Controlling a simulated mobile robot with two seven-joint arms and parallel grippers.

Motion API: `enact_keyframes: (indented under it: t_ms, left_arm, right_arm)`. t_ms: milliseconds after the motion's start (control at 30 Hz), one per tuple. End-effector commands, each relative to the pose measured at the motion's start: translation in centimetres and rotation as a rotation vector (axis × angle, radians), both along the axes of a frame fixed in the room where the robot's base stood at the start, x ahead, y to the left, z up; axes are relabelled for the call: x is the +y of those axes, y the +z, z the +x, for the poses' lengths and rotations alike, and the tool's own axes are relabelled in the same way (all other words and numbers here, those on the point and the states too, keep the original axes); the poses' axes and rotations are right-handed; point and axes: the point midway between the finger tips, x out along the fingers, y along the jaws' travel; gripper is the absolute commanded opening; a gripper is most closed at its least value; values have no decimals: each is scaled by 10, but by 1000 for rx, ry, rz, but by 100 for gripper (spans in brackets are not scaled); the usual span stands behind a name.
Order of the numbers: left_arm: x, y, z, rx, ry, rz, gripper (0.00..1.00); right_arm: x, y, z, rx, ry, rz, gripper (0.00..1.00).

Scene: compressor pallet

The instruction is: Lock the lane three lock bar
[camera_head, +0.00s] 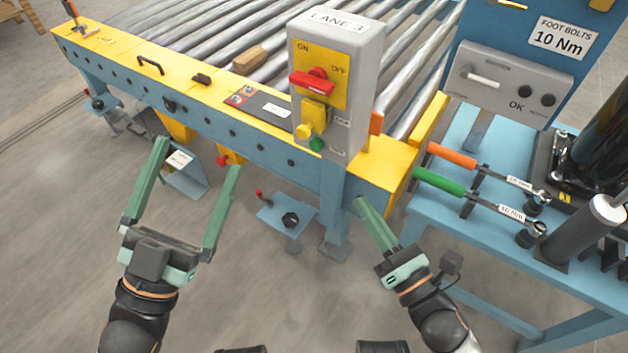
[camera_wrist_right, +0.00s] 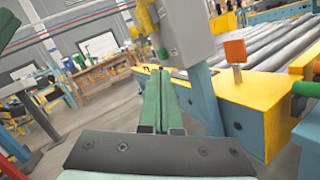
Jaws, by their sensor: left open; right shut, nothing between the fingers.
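The grey LANE 3 box (camera_head: 340,60) stands on the yellow and blue conveyor frame. Its front has a red handle (camera_head: 312,84) lying crosswise below the ON and OFF marks, a yellow block and knob (camera_head: 305,131), and a green button (camera_head: 317,145). An orange paddle (camera_head: 376,122) stands upright on the frame, right of the box; it also shows in the right wrist view (camera_wrist_right: 235,51). I cannot tell which part is the lock bar. My left gripper (camera_head: 199,155) is open and empty before the frame. My right gripper (camera_head: 360,203) is shut and empty, below the box.
Rollers (camera_head: 190,32) run behind the frame, with a small brown block (camera_head: 249,60) on them. A blue bench (camera_head: 480,240) at right holds orange-handled (camera_head: 451,155) and green-handled (camera_head: 438,181) torque wrenches. Clear floor lies in front.

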Motion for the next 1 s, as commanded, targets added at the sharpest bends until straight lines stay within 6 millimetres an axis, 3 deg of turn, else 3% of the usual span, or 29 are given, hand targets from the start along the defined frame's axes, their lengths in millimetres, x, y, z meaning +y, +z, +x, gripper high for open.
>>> enact_keyframes:
  t_ms: [33,300,767,1000]
  left_arm:
    - [-1,-7,-7,-49,-12,-4,100]
    - [-5,7,-32,-198,-47,-17,100]
    - [-5,11,-35,-213,-51,-18,100]
    - [-5,11,-35,-212,-51,-18,100]
  right_arm:
    - [4,-13,-1,-66,5,-72,0]
    - [17,-15,-7,-292,4,-321,0]
    - [20,-12,-8,-319,3,-351,0]
    - [30,-6,9,-323,3,-350,0]
